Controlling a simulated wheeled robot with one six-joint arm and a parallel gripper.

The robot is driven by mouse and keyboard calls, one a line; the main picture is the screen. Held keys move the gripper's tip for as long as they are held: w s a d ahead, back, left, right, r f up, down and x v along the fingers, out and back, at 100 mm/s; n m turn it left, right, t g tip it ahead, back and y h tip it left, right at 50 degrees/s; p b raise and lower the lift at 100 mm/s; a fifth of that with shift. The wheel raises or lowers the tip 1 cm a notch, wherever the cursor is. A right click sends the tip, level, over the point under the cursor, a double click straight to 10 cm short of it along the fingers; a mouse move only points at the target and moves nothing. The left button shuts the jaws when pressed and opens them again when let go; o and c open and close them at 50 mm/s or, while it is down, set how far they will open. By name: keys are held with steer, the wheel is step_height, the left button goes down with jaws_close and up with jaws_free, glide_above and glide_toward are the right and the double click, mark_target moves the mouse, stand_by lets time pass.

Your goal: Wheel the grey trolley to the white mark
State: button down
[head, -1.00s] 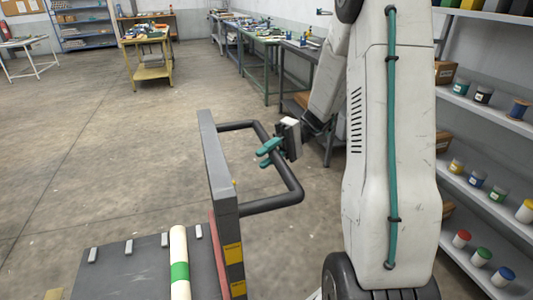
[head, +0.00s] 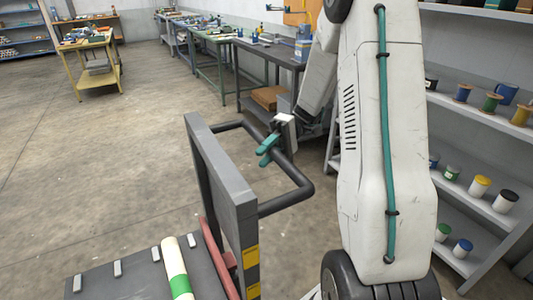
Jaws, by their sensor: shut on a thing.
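The grey trolley (head: 222,172) stands at the lower middle of the head view, with its upright end frame and a dark tubular handle (head: 294,200) on the right. My gripper (head: 268,150), with teal fingers, is shut on the handle's far part. The trolley's flat deck (head: 125,285) carries a white roll with a green band (head: 177,270) and several small light blocks. The lower part of the trolley is cut off by the frame's bottom edge. No white mark shows on the floor in view.
A grey shelf (head: 480,205) with pots and spools stands close on the right. Workbenches (head: 215,45) line the back wall, and a dark bench (head: 262,55) stands beyond my gripper. A yellow table (head: 92,65) is at the back left. The concrete floor (head: 90,165) at the left is clear.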

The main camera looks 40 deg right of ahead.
steer(key=c, duration=1.2)
jaws_free()
steer(key=shift+w+d+f, duration=0.1)
steer(key=shift+f, duration=0.1)
steer(key=shift+o, duration=0.2)
steer(key=shift+r, duration=0.1)
steer(key=shift+d, duration=0.15)
steer(key=v, duration=0.7)
steer(key=shift+d, duration=0.25)
steer(key=shift+w, duration=0.1)
